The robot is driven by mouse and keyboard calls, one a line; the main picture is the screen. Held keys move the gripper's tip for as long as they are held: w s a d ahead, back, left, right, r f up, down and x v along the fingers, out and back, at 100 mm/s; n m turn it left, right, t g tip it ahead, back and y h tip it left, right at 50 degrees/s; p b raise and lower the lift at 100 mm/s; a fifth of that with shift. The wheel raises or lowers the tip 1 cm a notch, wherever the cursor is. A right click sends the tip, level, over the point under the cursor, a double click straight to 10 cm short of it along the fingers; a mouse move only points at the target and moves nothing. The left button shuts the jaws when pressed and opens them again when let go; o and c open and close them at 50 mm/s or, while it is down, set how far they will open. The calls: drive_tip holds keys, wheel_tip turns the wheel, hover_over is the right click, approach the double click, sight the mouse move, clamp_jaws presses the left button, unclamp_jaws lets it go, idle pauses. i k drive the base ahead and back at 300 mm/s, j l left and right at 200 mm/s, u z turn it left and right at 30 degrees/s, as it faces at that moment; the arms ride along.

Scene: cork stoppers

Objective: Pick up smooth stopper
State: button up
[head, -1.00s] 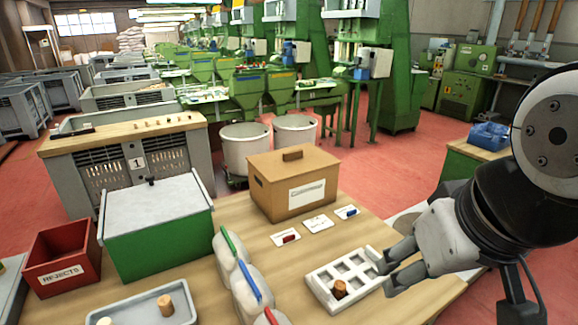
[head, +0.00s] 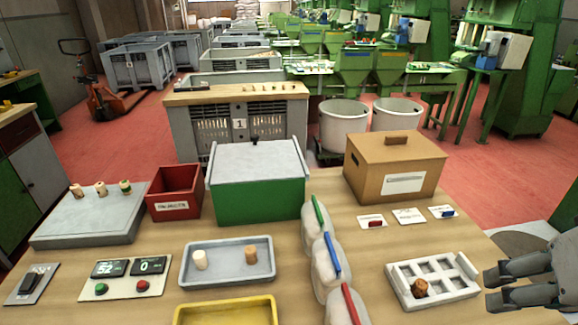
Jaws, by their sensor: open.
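A pale, even-looking stopper (head: 200,259) stands upright in the left part of a grey tray (head: 225,281). A tan-brown stopper (head: 250,254) stands to its right in the same tray. A rough-looking, darker brown stopper (head: 420,288) sits in a front compartment of a white gridded tray (head: 462,292). Several stoppers also stand on a grey plate (head: 85,232) at the left, among them one tan stopper (head: 101,188) and one with a green band (head: 125,187). My gripper (head: 489,290) is open and empty at the lower right, just right of the gridded tray.
White bags with coloured clips (head: 326,262) stand between the grey tray and the gridded tray. A yellow tray (head: 225,313), a red rejects bin (head: 174,196), a green box with a grey lid (head: 260,200) and a cardboard box (head: 395,170) take up table space. A counter panel (head: 125,279) lies left.

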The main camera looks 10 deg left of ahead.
sight(200, 258)
drive_tip(key=k+u, duration=0.15)
drive_tip(key=u, duration=0.25)
drive_tip(key=k+j+u, duration=0.1)
drive_tip(key=u, duration=0.25)
